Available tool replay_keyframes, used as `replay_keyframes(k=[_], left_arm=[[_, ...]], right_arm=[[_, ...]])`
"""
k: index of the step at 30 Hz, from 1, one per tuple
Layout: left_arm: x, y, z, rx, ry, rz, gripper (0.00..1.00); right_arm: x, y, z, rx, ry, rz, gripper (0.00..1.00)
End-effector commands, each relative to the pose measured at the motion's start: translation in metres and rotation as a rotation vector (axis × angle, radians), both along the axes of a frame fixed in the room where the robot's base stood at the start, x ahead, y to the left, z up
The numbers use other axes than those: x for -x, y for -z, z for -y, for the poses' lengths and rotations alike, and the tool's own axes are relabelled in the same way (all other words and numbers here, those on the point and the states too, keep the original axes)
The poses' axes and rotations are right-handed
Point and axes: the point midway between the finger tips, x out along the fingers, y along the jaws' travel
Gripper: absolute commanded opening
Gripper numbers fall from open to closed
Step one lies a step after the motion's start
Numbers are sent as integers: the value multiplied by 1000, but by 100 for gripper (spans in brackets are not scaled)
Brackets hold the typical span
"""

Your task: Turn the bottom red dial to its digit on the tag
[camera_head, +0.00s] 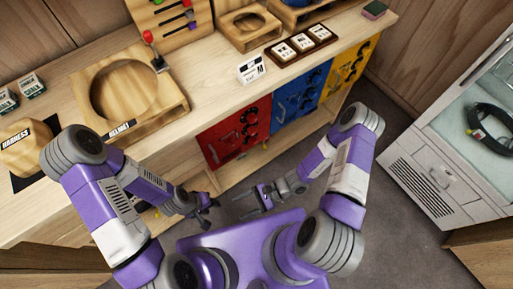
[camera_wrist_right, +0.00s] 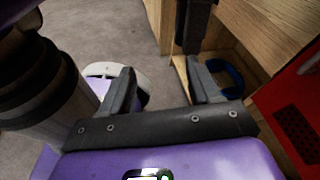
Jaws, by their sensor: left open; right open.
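The red door (camera_head: 222,146) is in the front of the wooden counter, left of a blue and a yellow one. Several black dials (camera_head: 250,131) sit on its right part; they are too small to read. A white tag (camera_head: 252,69) stands on the counter above, its print unreadable. My left gripper (camera_head: 206,206) is open and empty, low in front of the counter. My right gripper (camera_head: 248,202) is open and empty, below and apart from the red door. In the right wrist view its fingers (camera_wrist_right: 161,88) are apart, and the red door (camera_wrist_right: 286,92) shows at the right edge.
The blue door (camera_head: 297,99) and yellow door (camera_head: 350,66) adjoin on the right. A wooden holder (camera_head: 171,112) with a round recess and a dark tray (camera_head: 285,57) of white cards stand on the counter. A white glass-topped cabinet (camera_head: 435,185) is at right. Grey floor lies between.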

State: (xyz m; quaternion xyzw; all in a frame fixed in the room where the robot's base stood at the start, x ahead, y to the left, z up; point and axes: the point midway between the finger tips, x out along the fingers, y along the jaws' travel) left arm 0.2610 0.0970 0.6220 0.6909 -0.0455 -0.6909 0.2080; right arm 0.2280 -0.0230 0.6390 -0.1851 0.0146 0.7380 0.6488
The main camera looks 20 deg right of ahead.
Motion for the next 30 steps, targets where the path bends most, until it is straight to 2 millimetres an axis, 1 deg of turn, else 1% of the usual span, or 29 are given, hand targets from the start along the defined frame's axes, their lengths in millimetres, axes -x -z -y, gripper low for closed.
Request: replay_keyframes(k=[1, 2, 3, 4, 5, 6, 8, 9, 12, 13, 15, 17, 20, 30], left_arm=[[0, 7, 0, 0, 0, 0, 43], [0, 9, 0, 0, 0, 0, 43], [0, 12, 0, 0, 0, 0, 43], [0, 14, 0, 0, 0, 0, 43], [0, 16, 0, 0, 0, 0, 43], [0, 18, 0, 0, 0, 0, 43], [0, 21, 0, 0, 0, 0, 43], [0, 23, 0, 0, 0, 0, 43], [0, 26, 0, 0, 0, 0, 43], [0, 27, 0, 0, 0, 0, 43], [0, 27, 0, 0, 0, 0, 43], [0, 28, 0, 0, 0, 0, 43], [0, 30, 0, 0, 0, 0, 43], [0, 46, 0, 0, 0, 0, 43]], right_arm=[[-21, 4, -1, -79, 140, -28, 62], [-35, 4, 0, -125, 227, -35, 62], [-56, 5, 5, -179, 350, -38, 62], [-71, 7, 12, -215, 444, -36, 62], [-86, 10, 20, -247, 539, -31, 62], [-105, 14, 33, -279, 661, -20, 62], [-128, 23, 56, -311, 836, 2, 62], [-140, 29, 72, -323, 939, 20, 62], [-158, 42, 108, -327, 1147, 64, 62], [-161, 45, 117, -325, 1193, 73, 62], [-166, 51, 131, -318, 1270, 92, 62], [-169, 53, 138, -313, 1306, 101, 62], [-176, 54, 139, -312, 1322, 108, 62], [-224, 55, 121, -313, 1317, 106, 62]])
